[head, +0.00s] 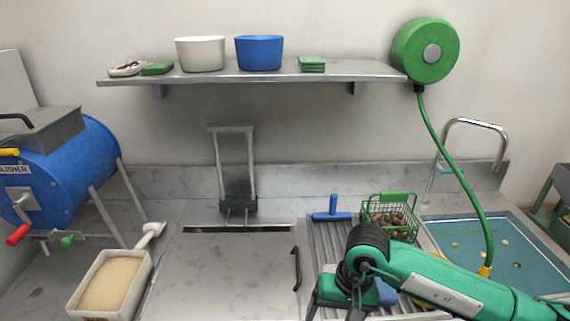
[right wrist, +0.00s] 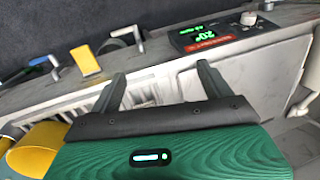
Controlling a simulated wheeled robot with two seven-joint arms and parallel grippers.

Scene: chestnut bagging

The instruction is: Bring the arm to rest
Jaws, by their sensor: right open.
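My right arm (head: 455,285) is green and reaches in from the right over the ribbed drainboard. It bends down at a black joint near the front of the counter. My right gripper (right wrist: 162,88) shows in the right wrist view with its two dark fingers apart and nothing between them. The fingers point toward a light grey panel with vents. My left arm and gripper are not in view.
A green wire basket (head: 390,217) of chestnuts stands behind my right arm. A sink (head: 480,245) lies to the right, crossed by a green hose (head: 455,165). A tray of tan grains (head: 108,285) and blue drum (head: 65,170) are left. A display panel (right wrist: 215,35) is near the gripper.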

